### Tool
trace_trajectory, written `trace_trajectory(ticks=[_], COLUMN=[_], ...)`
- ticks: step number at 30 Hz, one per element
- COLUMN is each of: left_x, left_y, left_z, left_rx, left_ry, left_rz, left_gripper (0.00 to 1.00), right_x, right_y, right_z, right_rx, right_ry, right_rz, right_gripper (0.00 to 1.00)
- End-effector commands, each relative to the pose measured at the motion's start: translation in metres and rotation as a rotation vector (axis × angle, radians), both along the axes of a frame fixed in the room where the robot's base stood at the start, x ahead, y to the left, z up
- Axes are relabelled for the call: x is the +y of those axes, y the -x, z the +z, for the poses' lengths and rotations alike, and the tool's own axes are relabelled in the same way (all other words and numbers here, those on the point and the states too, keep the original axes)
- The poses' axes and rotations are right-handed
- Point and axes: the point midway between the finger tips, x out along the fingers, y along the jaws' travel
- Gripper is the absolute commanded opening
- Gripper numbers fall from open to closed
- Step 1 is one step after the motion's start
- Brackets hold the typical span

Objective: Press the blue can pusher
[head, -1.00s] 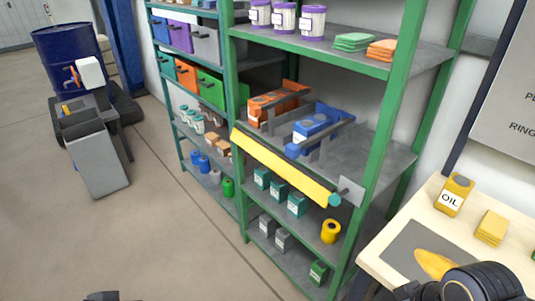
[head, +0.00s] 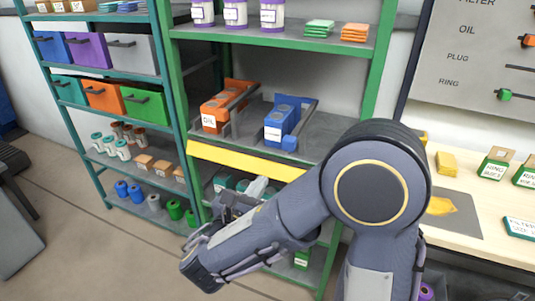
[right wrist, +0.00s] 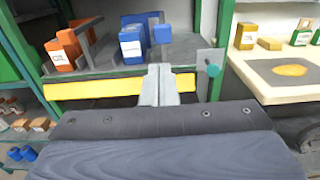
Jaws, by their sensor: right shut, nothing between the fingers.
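The blue can pusher (head: 290,101) stands on the middle shelf, behind a blue can with a white label (head: 275,127) between grey rails. A small blue block (head: 290,143) sits at the front of its right rail. In the right wrist view the blue can (right wrist: 132,50) and the small blue block (right wrist: 162,34) show beyond my gripper. My right gripper (head: 258,187) is shut and empty, in front of the shelf and below the can. In the right wrist view its fingers (right wrist: 160,75) overlap the yellow bar. My left gripper is out of view.
A yellow bar (head: 230,158) runs along the shelf front. An orange can (head: 212,112) in a similar rack stands left of the blue one. Green posts (head: 378,70) frame the shelf. A workbench (head: 500,225) is at the right.

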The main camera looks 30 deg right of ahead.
Motion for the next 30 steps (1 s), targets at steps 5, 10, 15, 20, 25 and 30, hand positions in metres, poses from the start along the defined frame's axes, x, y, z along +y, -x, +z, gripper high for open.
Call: trace_trajectory(ticks=[5,10,15,20,25,30], left_x=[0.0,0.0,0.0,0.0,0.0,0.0], left_y=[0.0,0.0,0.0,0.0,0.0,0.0], left_z=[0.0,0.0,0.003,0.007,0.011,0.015], left_rx=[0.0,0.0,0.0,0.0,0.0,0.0], left_ry=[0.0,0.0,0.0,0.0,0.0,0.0], left_rz=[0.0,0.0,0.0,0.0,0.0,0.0], left_gripper=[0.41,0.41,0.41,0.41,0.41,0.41], right_x=[0.0,-0.002,-0.016,-0.041,-0.069,-0.091], right_y=[0.0,-0.001,-0.012,-0.033,-0.057,-0.076], right_z=[0.0,0.0,0.0,0.001,0.001,0.001], right_rx=[-0.001,0.001,0.001,0.002,0.001,0.001], right_ry=[0.001,-0.002,-0.003,-0.002,-0.002,-0.002], right_rz=[0.0,-0.001,-0.006,-0.008,-0.007,-0.005], right_gripper=[0.0,0.0,0.0,0.0,0.0,0.0])
